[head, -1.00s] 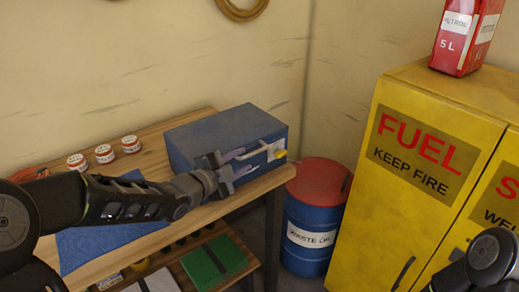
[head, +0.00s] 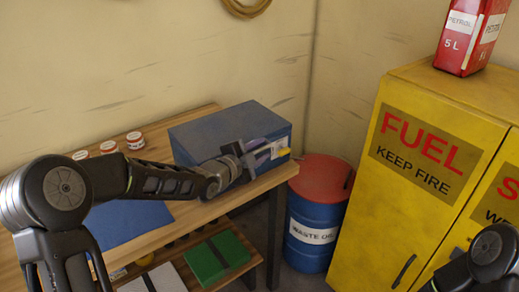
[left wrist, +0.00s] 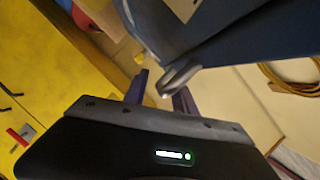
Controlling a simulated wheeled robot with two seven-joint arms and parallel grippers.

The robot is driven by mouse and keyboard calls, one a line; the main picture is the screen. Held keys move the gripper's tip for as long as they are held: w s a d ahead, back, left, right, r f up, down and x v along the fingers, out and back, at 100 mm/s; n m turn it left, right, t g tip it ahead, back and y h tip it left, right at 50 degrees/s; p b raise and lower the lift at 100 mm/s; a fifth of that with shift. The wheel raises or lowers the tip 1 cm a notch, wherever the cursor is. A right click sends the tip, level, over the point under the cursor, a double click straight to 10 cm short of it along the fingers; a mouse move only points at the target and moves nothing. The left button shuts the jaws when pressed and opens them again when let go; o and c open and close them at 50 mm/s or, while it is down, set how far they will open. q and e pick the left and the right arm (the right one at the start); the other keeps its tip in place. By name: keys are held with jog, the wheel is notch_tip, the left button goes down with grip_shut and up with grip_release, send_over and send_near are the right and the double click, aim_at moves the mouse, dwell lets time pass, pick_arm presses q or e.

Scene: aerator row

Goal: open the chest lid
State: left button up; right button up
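The blue chest (head: 225,128) sits at the right end of the wooden workbench, and its lid looks shut. Its pale handle (head: 276,149) is on the front face, partly hidden by my left gripper. My left gripper (head: 262,150) is at the chest's front, by the handle. In the left wrist view the two fingers of the left gripper (left wrist: 160,95) are apart, with the grey handle (left wrist: 180,77) by the gap between them. I cannot tell whether they touch it. My right gripper is out of view; only part of that arm shows at the lower right.
The workbench (head: 190,215) holds a blue mat (head: 125,222) and several small tins (head: 135,140). A blue waste-oil drum (head: 312,235) with a red top stands right of the bench. A yellow fuel cabinet (head: 375,205) fills the right side, with a red petrol can (head: 462,40) on top.

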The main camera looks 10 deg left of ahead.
pick_arm(q)
jog(key=shift+c, duration=0.5)
grip_shut()
dwell(0.8)
